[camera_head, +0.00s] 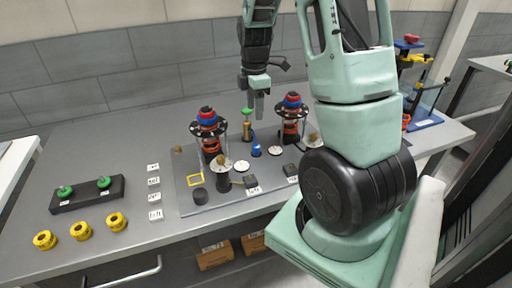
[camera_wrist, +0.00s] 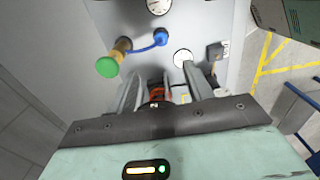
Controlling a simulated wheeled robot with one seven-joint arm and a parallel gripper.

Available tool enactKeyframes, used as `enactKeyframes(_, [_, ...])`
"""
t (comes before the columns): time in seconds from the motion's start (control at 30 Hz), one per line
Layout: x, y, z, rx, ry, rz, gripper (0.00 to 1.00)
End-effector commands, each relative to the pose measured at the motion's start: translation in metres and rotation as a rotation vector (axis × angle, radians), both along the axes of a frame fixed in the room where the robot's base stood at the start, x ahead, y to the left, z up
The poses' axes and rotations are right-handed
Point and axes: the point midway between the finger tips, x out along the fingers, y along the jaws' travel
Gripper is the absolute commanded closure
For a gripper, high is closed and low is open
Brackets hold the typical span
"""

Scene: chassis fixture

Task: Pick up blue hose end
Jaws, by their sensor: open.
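A small blue hose end (camera_head: 256,149) stands on the grey fixture plate (camera_head: 215,204), between two round white discs. In the wrist view the blue hose end (camera_wrist: 160,38) lies beyond my fingertips, with a blue strip running from it toward a green-capped brass post (camera_wrist: 113,59). My gripper (camera_head: 260,110) is above the plate, pointing down, and apart from the hose end. In the wrist view my gripper (camera_wrist: 163,78) has its two fingers spread. A red and dark part (camera_wrist: 156,94) shows between and below them; I cannot tell that it is touched.
Two tall red-and-blue-topped assemblies (camera_head: 208,135) (camera_head: 291,119) flank the hose end. The green-capped post (camera_head: 246,118) stands close behind it. Black blocks lie in front. Yellow rings (camera_head: 80,231) and a black tray (camera_head: 87,196) are at left.

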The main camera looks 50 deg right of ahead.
Motion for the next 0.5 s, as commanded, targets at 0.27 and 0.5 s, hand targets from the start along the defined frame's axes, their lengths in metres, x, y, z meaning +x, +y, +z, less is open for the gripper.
enactKeyframes(0.27, [-0.001,0.001,-0.058,0.004,0.006,-0.001,0.49])
enactKeyframes(0.5, [0.0,0.001,-0.091,0.001,0.002,0.0,0.49])
